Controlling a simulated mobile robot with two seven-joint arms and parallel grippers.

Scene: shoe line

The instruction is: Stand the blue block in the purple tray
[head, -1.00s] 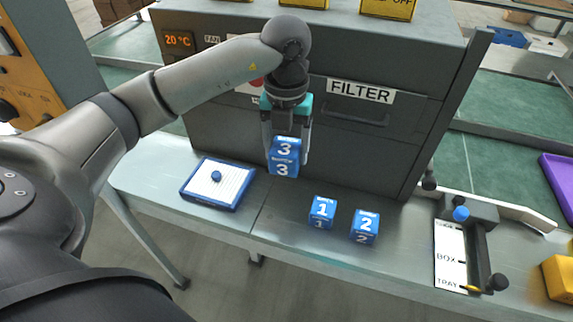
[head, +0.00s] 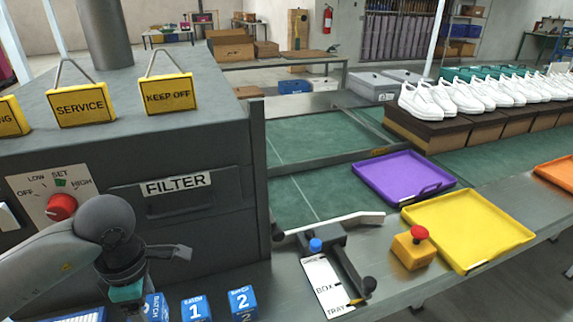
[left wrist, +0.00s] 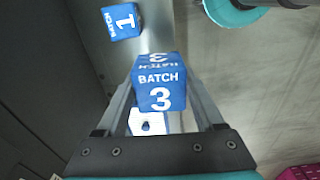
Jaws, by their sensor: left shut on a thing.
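My left gripper (head: 138,312) is at the bottom left of the head view, partly cut off by the frame edge. In the left wrist view its fingers (left wrist: 160,92) are shut on the blue block marked BATCH 3 (left wrist: 161,90). Part of this block (head: 156,307) also shows beside the gripper in the head view. The purple tray (head: 400,180) lies flat on the green surface, far to the right of the gripper, and looks empty. My right gripper is not in view.
Blue blocks marked 1 (head: 196,307) and 2 (head: 242,303) stand right of the held one. A box-and-tray lever fixture (head: 330,280), a yellow tray (head: 470,225) and a red button on a yellow box (head: 413,250) lie nearer. White shoes (head: 480,95) line the back.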

